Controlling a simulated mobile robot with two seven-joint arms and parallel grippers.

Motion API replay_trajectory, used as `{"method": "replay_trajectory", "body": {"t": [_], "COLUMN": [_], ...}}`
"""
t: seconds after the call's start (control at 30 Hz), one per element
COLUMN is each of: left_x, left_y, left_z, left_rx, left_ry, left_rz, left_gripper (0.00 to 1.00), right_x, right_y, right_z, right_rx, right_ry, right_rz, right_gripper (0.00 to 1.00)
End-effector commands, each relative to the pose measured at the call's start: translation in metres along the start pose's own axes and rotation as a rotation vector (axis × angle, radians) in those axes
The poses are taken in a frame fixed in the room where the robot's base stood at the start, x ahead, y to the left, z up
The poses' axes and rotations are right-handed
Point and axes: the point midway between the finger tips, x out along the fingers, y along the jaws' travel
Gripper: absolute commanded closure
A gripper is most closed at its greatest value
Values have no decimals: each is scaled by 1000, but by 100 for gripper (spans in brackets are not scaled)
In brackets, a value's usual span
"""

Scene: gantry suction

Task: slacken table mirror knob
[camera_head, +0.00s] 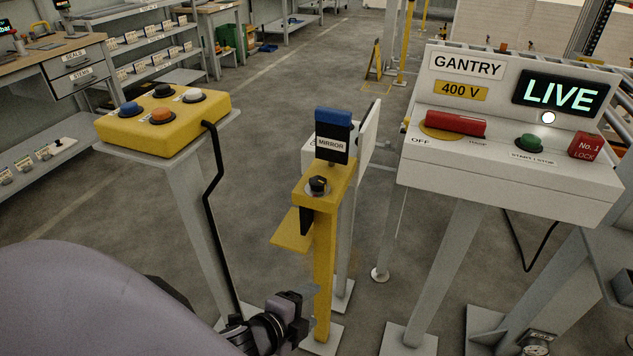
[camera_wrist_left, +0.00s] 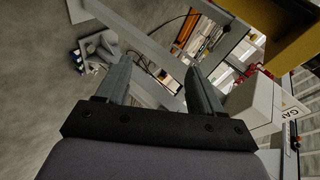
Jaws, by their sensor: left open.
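The mirror knob (camera_head: 318,184) is a small black knob on top of a yellow post (camera_head: 324,255) in the middle of the head view. Behind it stands a black plate labelled MIRROR (camera_head: 331,144) with a blue top. My left gripper (camera_head: 305,316) is low beside the post, well below the knob and apart from it. In the left wrist view its two fingers (camera_wrist_left: 160,80) are spread with nothing held between them. The knob cannot be made out in the wrist view. My right gripper is not in view.
A yellow button box (camera_head: 165,123) on a grey stand is at left, its black cable (camera_head: 212,180) hanging towards my arm. At right stands the white gantry panel (camera_head: 500,174) with a LIVE display (camera_head: 559,93) and red handle (camera_head: 455,123). Open floor lies between the stands.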

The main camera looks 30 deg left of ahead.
Motion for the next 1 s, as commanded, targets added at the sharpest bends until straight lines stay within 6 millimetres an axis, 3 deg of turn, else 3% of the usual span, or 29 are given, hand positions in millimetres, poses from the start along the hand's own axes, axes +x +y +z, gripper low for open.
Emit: {"method": "replay_trajectory", "body": {"t": [0.03,0.2,0.3,0.4,0.5,0.67,1.0], "left_x": [7,18,16,11,7,8,41], "left_y": [-24,-107,-151,-182,-200,-210,-232], "left_z": [7,30,38,42,43,44,45], "left_rx": [219,968,1315,1552,1686,1753,1747], "left_ry": [-21,-187,-316,-427,-501,-541,-539], "left_rz": [-50,-213,-289,-336,-361,-372,-372], "left_gripper": [33,33,33,33,33,33,33], "right_x": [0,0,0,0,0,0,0], "right_y": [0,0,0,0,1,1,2], "right_z": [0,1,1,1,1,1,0], "right_rx": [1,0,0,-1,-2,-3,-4], "right_ry": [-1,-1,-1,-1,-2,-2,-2], "right_rz": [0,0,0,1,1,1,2], "right_gripper": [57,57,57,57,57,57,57]}}
